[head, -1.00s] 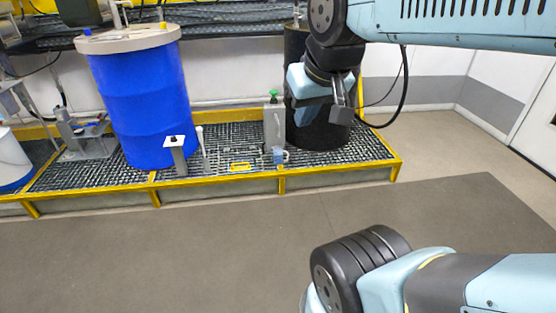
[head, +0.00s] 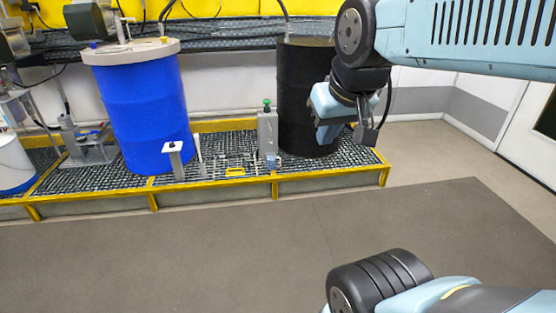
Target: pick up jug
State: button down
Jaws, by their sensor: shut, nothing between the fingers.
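The jug (head: 273,162) is small and pale blue-grey. It stands in the head view near the front yellow edge of the grated platform, in front of a grey box with a green knob. It is too small to make out its handle clearly. My gripper (head: 322,138) hangs from the arm to the right of the jug and above it in the picture, apart from it. It overlaps the black drum in view. Its light-blue fingers are shut and hold nothing.
The black drum (head: 298,90) stands behind my gripper, and a blue drum (head: 145,110) stands further left. The grey box (head: 267,133) is close behind the jug. The grated platform has a yellow rim (head: 215,181). The floor in front (head: 180,250) is clear.

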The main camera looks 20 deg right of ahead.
aim_at(271, 158)
jog(key=z, duration=0.3)
jog(key=i, duration=1)
jog(key=z, duration=0.45)
jog(key=k, duration=1.25)
jog(key=i, duration=0.85)
jog(key=u, duration=0.75)
jog(key=i, duration=1.1)
jog(key=z, duration=0.45)
jog(key=i, duration=0.85)
jog(key=z, duration=0.85)
